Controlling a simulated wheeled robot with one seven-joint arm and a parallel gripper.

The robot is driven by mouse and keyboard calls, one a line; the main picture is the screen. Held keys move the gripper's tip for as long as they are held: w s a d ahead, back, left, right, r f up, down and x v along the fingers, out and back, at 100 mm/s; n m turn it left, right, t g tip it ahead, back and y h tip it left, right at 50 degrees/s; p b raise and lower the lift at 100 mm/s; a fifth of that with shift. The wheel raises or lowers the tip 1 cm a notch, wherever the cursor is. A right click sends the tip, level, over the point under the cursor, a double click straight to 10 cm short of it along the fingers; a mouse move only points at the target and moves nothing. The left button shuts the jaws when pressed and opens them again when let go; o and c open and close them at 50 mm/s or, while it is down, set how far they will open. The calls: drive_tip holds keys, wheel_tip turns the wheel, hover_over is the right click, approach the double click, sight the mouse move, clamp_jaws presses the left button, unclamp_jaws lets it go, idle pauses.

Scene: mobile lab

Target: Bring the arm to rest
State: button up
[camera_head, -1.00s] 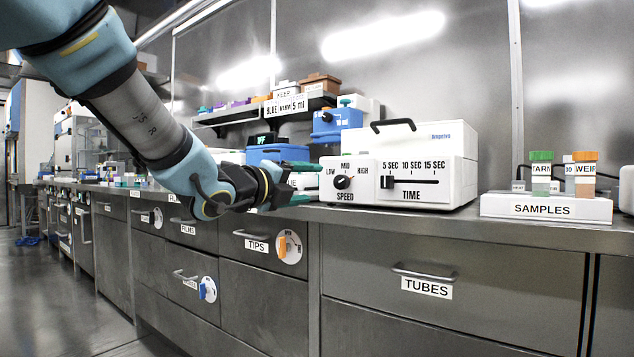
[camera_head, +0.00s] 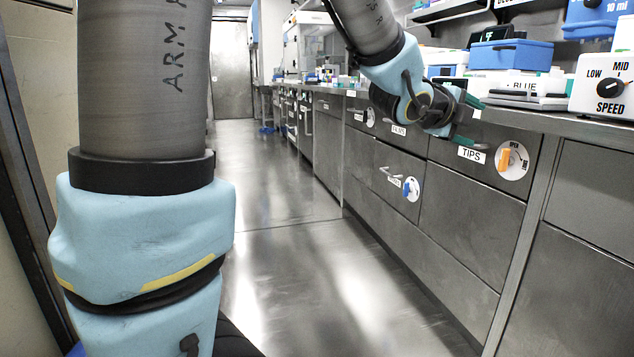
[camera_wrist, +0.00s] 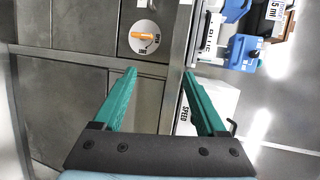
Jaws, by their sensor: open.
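My arm shows large at the left of the head view and again at the top, bent toward the bench. My gripper (camera_head: 468,121) is at its end, in front of the bench edge near the TIPS drawer. In the wrist view its two green fingers (camera_wrist: 160,75) are spread apart with nothing between them. Beyond the fingers are the grey drawer fronts, the bench edge and the white SPEED box (camera_wrist: 215,100).
The bench with drawers (camera_head: 470,220) runs along the right. The TIPS drawer has an orange-handled dial (camera_head: 512,160). A blue box (camera_head: 510,54) and the white speed device (camera_head: 603,85) stand on top. The floor (camera_head: 290,260) in the aisle is clear.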

drive_tip(key=w+a+f+n+y+p, duration=0.15)
drive_tip(key=a+f+n+y, duration=0.25)
drive_tip(key=a+f+n, duration=0.5)
drive_tip(key=w+a+f+n+y+b, duration=0.1)
drive_tip(key=w+a+f+n+y, duration=0.3)
drive_tip(key=a, duration=0.8)
drive_tip(key=s+a+f+n+g+y+p, duration=0.1)
drive_tip(key=s+a+f+n+g+y, duration=0.1)
drive_tip(key=s+a+f+n+g, duration=0.4)
drive_tip(key=s+a+f+n+g+y+p, duration=0.15)
drive_tip(key=s+a+f+n, duration=0.25)
drive_tip(key=s+a+n, duration=0.6)
wheel_tip(320, 180, up, 38)
drive_tip(key=w+p, duration=0.1)
drive_tip(key=p, duration=3.6)
drive_tip(key=shift+w+a+r+m, duration=0.15)
drive_tip(key=shift+w+a+m, duration=0.05)
drive_tip(key=shift+w+m, duration=0.15)
